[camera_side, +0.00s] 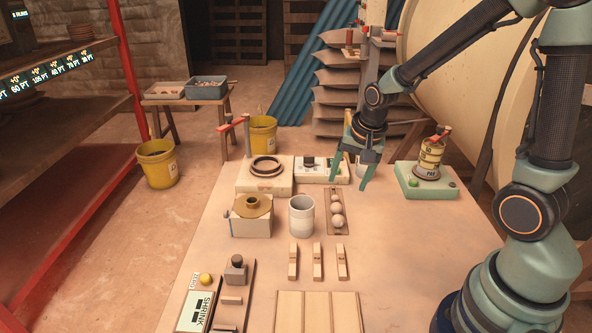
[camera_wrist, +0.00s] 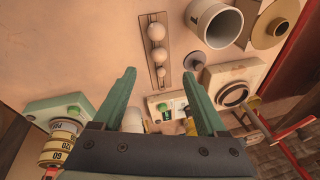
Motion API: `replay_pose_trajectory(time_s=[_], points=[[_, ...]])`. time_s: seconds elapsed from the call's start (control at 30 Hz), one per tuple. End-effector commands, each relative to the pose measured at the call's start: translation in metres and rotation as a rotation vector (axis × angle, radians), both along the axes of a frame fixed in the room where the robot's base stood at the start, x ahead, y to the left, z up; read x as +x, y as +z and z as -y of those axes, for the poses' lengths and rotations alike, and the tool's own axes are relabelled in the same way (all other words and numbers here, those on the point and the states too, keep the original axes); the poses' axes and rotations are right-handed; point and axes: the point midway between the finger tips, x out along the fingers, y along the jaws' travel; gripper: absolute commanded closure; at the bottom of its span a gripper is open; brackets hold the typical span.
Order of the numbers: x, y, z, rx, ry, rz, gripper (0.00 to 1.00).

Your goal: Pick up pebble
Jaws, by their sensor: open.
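Three pale round stones, the likeliest pebbles, lie in a row in a narrow brown tray (camera_side: 330,229): a near one (camera_side: 337,221), a middle one (camera_side: 336,208) and a far one (camera_side: 334,197). In the wrist view, they show as a large stone (camera_wrist: 155,30), a middle stone (camera_wrist: 157,55) and a smaller stone (camera_wrist: 161,72). I cannot tell which one is meant. My gripper (camera_side: 349,178) is open and empty, pointing down above the table beyond the tray's far end. In the wrist view, the row lies ahead of my open fingers (camera_wrist: 158,66).
A small white device (camera_side: 330,175) is close to my gripper. A mint base (camera_side: 412,190) with a yellow canister (camera_side: 431,156) stands right. Wooden blocks (camera_side: 317,263) lie in front.

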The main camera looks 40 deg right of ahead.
Motion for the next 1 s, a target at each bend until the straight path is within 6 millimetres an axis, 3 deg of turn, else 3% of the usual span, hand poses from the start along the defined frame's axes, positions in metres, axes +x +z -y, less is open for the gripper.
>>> replay_pose_trajectory(time_s=[0.3, 0.67, 1.0], points=[[0.010, -0.043, 0.002, 0.000, 0.003, -0.006, 0.25], [0.016, -0.061, 0.004, -0.001, 0.004, -0.004, 0.25], [0.026, -0.098, 0.008, -0.002, 0.003, -0.004, 0.25]])
